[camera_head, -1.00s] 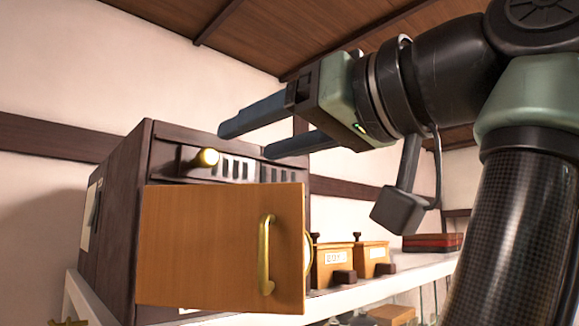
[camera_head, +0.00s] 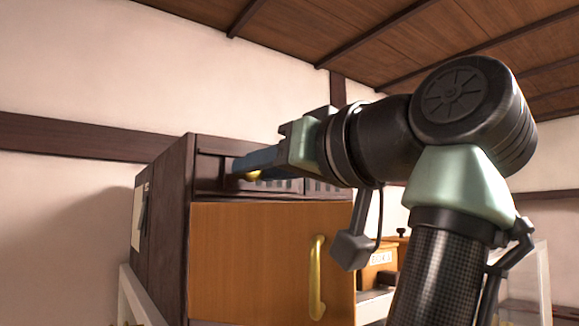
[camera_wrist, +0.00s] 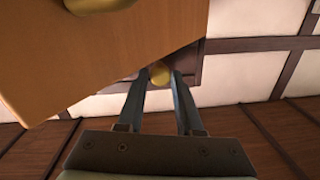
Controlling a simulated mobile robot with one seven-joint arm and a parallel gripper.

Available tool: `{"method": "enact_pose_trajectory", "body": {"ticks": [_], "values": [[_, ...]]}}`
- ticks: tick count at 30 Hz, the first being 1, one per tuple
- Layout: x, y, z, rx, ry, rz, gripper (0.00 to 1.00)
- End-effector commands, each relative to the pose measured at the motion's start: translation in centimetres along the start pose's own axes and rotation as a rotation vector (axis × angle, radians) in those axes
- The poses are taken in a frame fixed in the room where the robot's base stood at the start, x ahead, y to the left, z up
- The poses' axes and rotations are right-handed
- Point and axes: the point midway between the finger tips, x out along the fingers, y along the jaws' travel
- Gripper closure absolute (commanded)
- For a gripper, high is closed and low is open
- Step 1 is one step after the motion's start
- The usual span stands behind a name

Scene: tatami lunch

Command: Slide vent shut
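The vent (camera_head: 285,185) is a slotted strip across the top front of a dark wooden cabinet (camera_head: 165,220). It has a round brass knob (camera_head: 252,176) toward its left end. My gripper (camera_head: 242,166) is at the vent, its fingers reaching along the front to the knob. In the wrist view, the knob (camera_wrist: 159,73) sits between my two fingertips (camera_wrist: 160,75), which are apart with narrow gaps beside it; I see no clear grip. My gripper and arm hide the right part of the vent in the head view.
An orange wooden door (camera_head: 250,255) with a brass handle (camera_head: 317,275) is just below the vent, close to my fingers. A small labelled wooden box (camera_head: 378,262) stands on the shelf at right. The wall above the cabinet is clear.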

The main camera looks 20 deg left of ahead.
Motion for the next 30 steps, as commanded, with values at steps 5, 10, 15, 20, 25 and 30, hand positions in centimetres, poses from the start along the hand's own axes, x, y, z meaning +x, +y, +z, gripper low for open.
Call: {"method": "enact_pose_trajectory", "body": {"ticks": [5, 10, 15, 20, 25, 30], "values": [[-0.02, -0.01, -0.02, 0.000, 0.000, 0.000, 0.99], [-0.01, -0.01, -0.02, 0.000, 0.000, 0.000, 1.00], [0.00, -0.02, -0.03, 0.000, 0.000, -0.001, 1.00], [0.00, -0.03, -0.03, 0.000, 0.000, -0.001, 1.00], [0.00, -0.04, -0.03, 0.000, 0.000, -0.001, 1.00], [0.01, -0.04, -0.03, 0.000, 0.000, -0.001, 1.00]]}}
